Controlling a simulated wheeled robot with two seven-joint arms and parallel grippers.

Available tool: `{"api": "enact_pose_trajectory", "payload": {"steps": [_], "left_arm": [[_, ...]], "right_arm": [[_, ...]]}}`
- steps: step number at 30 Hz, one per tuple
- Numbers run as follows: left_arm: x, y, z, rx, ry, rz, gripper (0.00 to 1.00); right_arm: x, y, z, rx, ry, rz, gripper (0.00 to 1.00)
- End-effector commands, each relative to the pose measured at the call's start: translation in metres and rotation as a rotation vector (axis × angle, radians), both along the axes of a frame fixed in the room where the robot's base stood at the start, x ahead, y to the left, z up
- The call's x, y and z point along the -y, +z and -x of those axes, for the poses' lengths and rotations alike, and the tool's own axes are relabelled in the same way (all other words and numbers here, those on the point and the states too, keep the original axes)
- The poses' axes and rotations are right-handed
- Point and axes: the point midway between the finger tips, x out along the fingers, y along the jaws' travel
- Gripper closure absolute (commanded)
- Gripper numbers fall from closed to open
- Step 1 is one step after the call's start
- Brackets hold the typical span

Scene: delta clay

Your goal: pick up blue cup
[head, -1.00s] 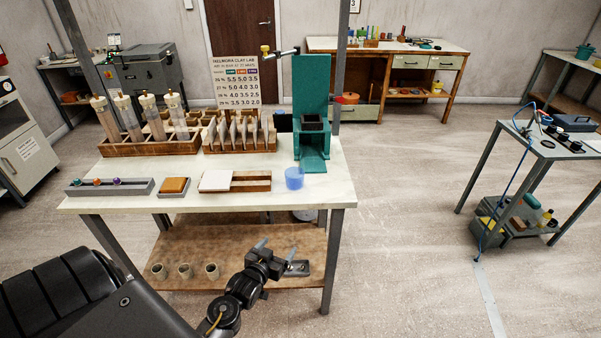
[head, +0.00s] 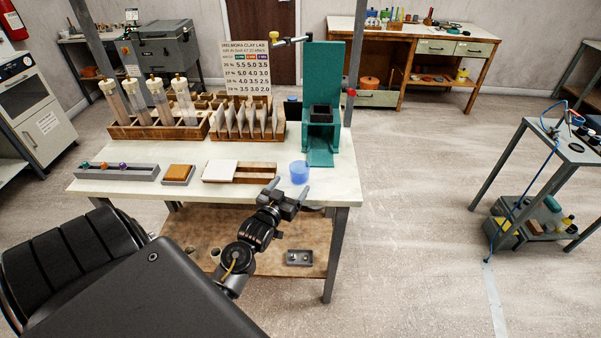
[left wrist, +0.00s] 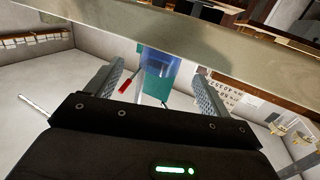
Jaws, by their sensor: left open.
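The blue cup (head: 299,172) is small and see-through, and stands near the front right of the white worktop, in front of the teal press. My left gripper (head: 288,186) is open and empty at the worktop's front edge, its fingers pointing toward the cup, just short of it in the head view. In the left wrist view the cup (left wrist: 154,60) shows as a bluish shape between the two spread fingers (left wrist: 160,80), with teal behind it. I cannot tell the exact gap. My right gripper is not in view.
The worktop (head: 335,187) has its front edge close under my gripper. The teal press (head: 322,100) stands behind the cup. A wooden tray with a white tile (head: 219,171) lies left of the cup. The worktop right of the cup is clear.

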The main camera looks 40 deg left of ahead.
Motion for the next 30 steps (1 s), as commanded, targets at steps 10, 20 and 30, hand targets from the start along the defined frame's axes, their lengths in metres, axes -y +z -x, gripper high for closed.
{"api": "enact_pose_trajectory", "payload": {"steps": [10,20,30], "left_arm": [[-0.006,-0.001,-0.027,0.001,-0.002,0.001,0.19],[-0.020,0.002,-0.063,0.001,-0.002,0.001,0.19],[-0.023,-0.002,-0.076,0.000,-0.003,0.000,0.19]], "right_arm": [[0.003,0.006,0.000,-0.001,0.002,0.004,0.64],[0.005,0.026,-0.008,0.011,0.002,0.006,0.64],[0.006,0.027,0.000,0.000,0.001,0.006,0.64]]}}
